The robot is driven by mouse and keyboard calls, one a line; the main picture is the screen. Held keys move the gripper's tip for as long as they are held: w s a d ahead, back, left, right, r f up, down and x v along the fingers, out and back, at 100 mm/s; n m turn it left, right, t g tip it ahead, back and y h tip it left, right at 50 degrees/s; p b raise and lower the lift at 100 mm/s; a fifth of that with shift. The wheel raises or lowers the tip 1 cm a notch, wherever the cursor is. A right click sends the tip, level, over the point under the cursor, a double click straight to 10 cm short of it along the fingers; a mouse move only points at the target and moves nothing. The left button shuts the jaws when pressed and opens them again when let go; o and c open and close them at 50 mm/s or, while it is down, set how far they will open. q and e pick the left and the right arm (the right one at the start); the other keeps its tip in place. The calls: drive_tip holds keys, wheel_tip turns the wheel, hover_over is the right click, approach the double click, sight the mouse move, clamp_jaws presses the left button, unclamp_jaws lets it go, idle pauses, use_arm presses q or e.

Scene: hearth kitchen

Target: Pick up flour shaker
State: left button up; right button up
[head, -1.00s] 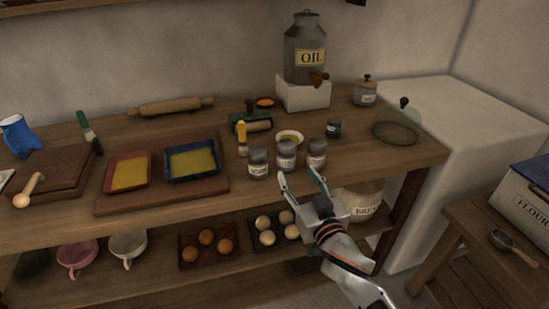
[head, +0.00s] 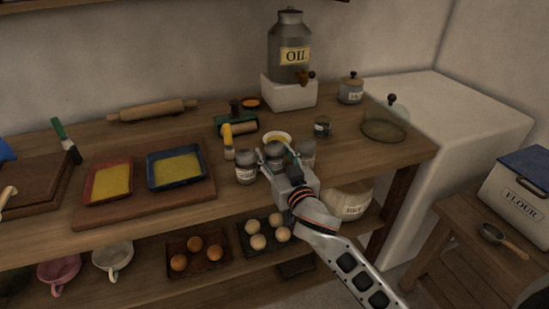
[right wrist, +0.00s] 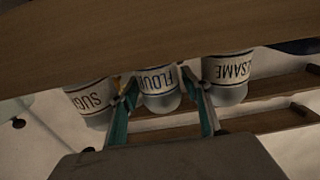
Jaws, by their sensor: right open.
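The flour shaker (head: 275,152) is the middle of three grey-lidded shakers near the table's front edge. In the right wrist view, which is upside down, its FLOUR label shows on the shaker (right wrist: 157,82). My right gripper (head: 279,160) is open, with one finger on each side of the flour shaker; the wrist view also shows the gripper (right wrist: 160,90) astride it. I cannot tell whether the fingers touch it. The gripper hides its lower part in the head view. My left gripper is out of view.
The sugar shaker (right wrist: 90,98) and sesame shaker (right wrist: 228,75) stand close on either side, leaving narrow gaps for the fingers. A yellow-filled bowl (head: 278,137) is just behind. A blue tray (head: 176,168) lies left. Bare tabletop (head: 370,160) lies right.

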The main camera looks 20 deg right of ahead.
drive_tip(key=c, duration=1)
drive_tip(key=shift+r, duration=0.1)
